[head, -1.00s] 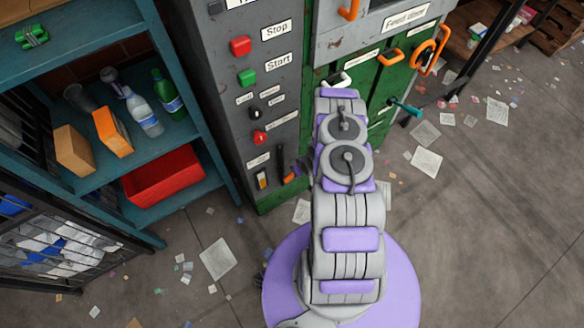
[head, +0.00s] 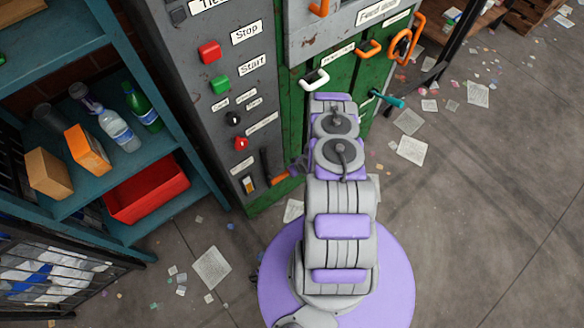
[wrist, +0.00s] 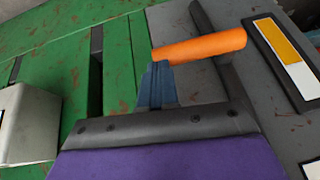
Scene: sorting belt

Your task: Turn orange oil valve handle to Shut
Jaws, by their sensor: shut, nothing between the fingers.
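The orange handle (wrist: 200,46) sticks out to the left across a dark bar (wrist: 206,15) on the grey cabinet in the wrist view. In the head view it is the small orange piece (head: 281,178) low at the cabinet's corner. My gripper (wrist: 157,72) is shut and empty, its dark blue fingers right by the left end of the orange handle. I cannot tell if they touch. In the head view my gripper (head: 298,165) is small and partly hidden by my arm. The label above the handle is too small to read.
A yellow-and-white gauge (wrist: 285,50) is right of the handle. Red (head: 209,51) and green (head: 220,85) buttons sit higher on the panel. A white handle (head: 314,80) and a teal lever (head: 388,99) are on the green cabinet. A blue shelf (head: 60,203) stands left.

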